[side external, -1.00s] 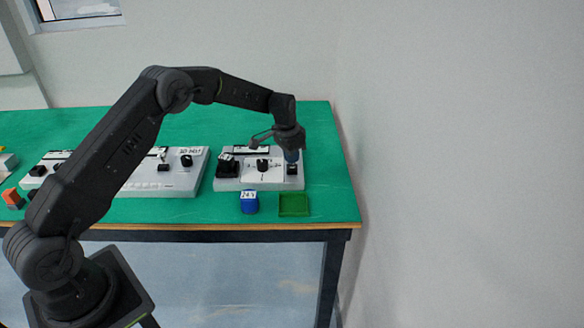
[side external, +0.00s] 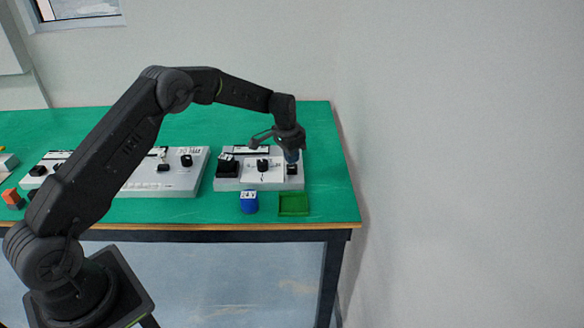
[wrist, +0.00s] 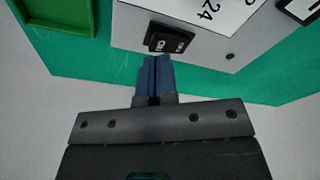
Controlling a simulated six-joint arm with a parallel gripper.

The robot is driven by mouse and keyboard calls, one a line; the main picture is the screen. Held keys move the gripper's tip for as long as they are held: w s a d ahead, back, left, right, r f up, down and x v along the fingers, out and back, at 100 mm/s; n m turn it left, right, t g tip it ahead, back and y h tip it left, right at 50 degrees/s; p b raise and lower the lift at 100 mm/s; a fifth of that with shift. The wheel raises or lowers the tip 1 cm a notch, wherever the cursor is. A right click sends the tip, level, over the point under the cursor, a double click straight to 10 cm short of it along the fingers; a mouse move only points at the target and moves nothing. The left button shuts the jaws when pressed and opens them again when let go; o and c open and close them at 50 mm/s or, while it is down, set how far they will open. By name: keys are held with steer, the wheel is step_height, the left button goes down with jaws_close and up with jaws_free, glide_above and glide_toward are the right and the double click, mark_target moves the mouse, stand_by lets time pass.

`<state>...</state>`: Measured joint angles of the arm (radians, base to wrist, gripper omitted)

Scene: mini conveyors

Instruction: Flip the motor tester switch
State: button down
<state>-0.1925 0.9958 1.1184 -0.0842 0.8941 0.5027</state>
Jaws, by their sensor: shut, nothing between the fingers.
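The motor tester (side external: 277,183) is a light grey box on the green table, with a black knob (side external: 263,165) on its white panel. Its black rocker switch (side external: 292,169) is at the right end of the box. In the wrist view the switch (wrist: 171,40) has white markings. My gripper (side external: 292,158) is shut and empty, with its blue fingertips pointing down at the switch. In the wrist view the fingertips (wrist: 155,62) are right at the switch's near edge; I cannot tell whether they touch it.
An orange block (side external: 12,197) lies at the far left. A wall rises to the right of the table (side external: 330,150).

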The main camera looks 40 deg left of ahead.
steer(key=shift+f, duration=1.2)
stand_by(0.6)
steer(key=shift+r, duration=3.55)
steer(key=shift+r, duration=0.15)
step_height(320, 180, up, 10)
glide_above(292, 168)
steer(key=s+d, duration=0.3)
steer(key=s, duration=0.3)
steer(key=s+d+r+n+t, duration=0.15)
steer(key=s+d+r, duration=0.25)
steer(key=s+r, duration=0.6)
steer(key=s+d+f+t, duration=0.1)
steer(key=s, duration=1.1)
steer(key=s+d+f+n+t, duration=0.1)
steer(key=s+d, duration=0.1)
steer(key=s, duration=0.9)
steer(key=shift+s+d, duration=0.25)
steer(key=shift+s, duration=0.1)
